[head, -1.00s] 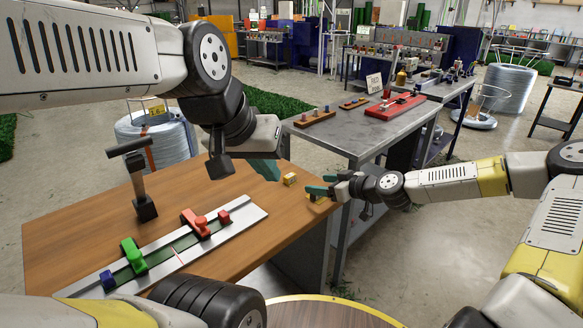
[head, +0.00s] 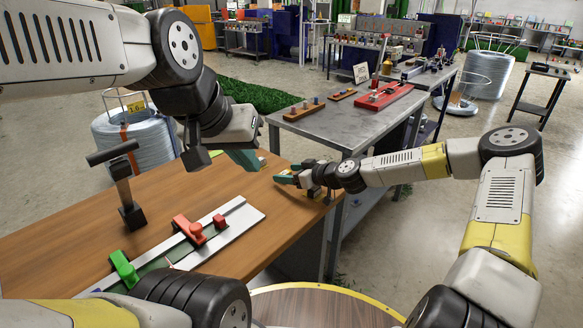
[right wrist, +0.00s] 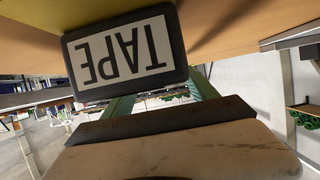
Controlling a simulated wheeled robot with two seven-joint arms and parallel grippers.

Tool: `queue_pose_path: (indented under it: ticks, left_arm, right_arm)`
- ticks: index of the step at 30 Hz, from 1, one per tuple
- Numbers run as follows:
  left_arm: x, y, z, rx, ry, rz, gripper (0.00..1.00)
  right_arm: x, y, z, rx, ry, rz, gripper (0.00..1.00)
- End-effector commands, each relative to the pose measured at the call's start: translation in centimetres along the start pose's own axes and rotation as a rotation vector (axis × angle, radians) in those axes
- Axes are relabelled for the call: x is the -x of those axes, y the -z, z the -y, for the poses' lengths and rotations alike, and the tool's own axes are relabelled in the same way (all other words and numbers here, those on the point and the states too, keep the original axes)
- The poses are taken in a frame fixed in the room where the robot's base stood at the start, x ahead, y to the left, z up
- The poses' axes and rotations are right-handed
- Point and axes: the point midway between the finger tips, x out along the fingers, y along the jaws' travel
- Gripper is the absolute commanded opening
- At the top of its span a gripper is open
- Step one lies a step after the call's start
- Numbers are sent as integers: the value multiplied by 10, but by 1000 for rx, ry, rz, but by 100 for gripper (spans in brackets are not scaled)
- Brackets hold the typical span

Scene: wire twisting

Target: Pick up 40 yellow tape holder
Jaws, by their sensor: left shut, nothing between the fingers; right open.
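The yellow tape holder (head: 313,190) is at the right edge of the wooden table in the head view, mostly hidden by my right gripper. In the right wrist view the yellow holder (right wrist: 85,14) fills the top, with a black plate (right wrist: 125,52) reading "TAPE" upside down. My right gripper (head: 281,178) is open at the holder; its green fingers (right wrist: 162,98) show partly behind the plate. I cannot tell whether they touch it. My left gripper (head: 247,160) is shut and empty above the table, left of the right one.
A metal rail fixture with red (head: 189,229) and green (head: 123,268) blocks lies on the wooden table. A black T-shaped stand (head: 122,185) is at the left. A grey metal table (head: 345,125) with wooden racks and a red tool stands behind.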

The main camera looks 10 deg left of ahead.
Motion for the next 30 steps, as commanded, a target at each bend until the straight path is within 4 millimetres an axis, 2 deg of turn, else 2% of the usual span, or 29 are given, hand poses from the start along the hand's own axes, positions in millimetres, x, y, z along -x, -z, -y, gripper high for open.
queue_pose_path:
  ticks: [3,10,11,20,30]
  left_arm:
    - [0,0,0,0,0,0,0]
    - [0,0,0,0,0,0,0]
    - [0,0,0,0,0,0,0]
    - [0,0,0,0,0,0,0]
    - [0,0,0,0,0,0,0]
  right_arm:
    - [-11,0,0,0,0,0,67]
    - [-12,0,0,0,0,1,67]
    - [-12,0,0,0,0,1,63]
    - [-12,0,0,0,0,1,4]
    - [-10,3,0,2,0,0,3]
